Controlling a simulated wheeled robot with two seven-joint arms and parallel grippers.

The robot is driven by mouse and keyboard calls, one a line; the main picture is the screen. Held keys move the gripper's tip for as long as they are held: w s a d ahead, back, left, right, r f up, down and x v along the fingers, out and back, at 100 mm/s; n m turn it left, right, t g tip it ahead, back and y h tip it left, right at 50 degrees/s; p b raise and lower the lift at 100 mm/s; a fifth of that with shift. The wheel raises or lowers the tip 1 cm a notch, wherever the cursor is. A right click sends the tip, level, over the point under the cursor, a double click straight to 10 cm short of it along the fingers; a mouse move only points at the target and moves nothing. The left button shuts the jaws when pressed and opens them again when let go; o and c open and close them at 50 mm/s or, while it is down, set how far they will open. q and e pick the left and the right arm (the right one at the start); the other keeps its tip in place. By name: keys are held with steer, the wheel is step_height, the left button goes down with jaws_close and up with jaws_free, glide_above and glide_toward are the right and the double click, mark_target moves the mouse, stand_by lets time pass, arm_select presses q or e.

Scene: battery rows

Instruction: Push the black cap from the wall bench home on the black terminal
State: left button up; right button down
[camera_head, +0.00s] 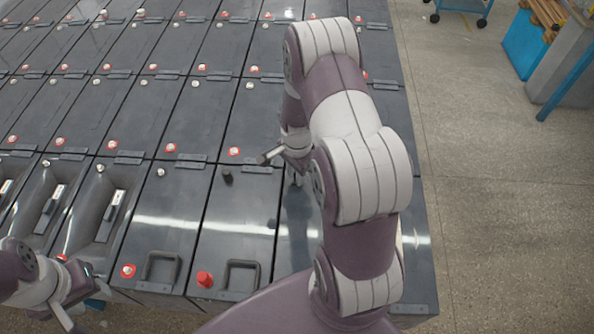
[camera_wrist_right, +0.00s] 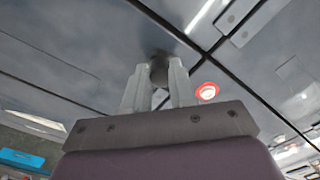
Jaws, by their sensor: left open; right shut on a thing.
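My right gripper (camera_wrist_right: 160,88) is shut on the black cap (camera_wrist_right: 159,70), a small dark round thing between the two pale fingertips in the right wrist view. The cap is at or just by a dark battery top (camera_wrist_right: 90,45); whether it touches cannot be told. The black terminal is not visible there. In the head view my right arm covers most of the front right battery (camera_head: 298,225), and the cap is hidden. My left gripper (camera_head: 84,287) is open and empty at the lower left, above the front edge of the batteries.
The battery to the left has a black cap (camera_head: 227,176) at its far end and a red cap (camera_head: 205,280) at its near end. A red-ringed terminal (camera_wrist_right: 207,91) lies across a gap near my right fingers. Bare floor (camera_head: 490,200) is to the right.

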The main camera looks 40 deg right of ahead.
steer(key=shift+f, duration=0.35)
stand_by(0.4)
steer(key=shift+c, duration=1.9)
jaws_free()
steer(key=shift+r, duration=0.1)
steer(key=shift+r+p, duration=2.8)
steer(key=shift+r, duration=0.65)
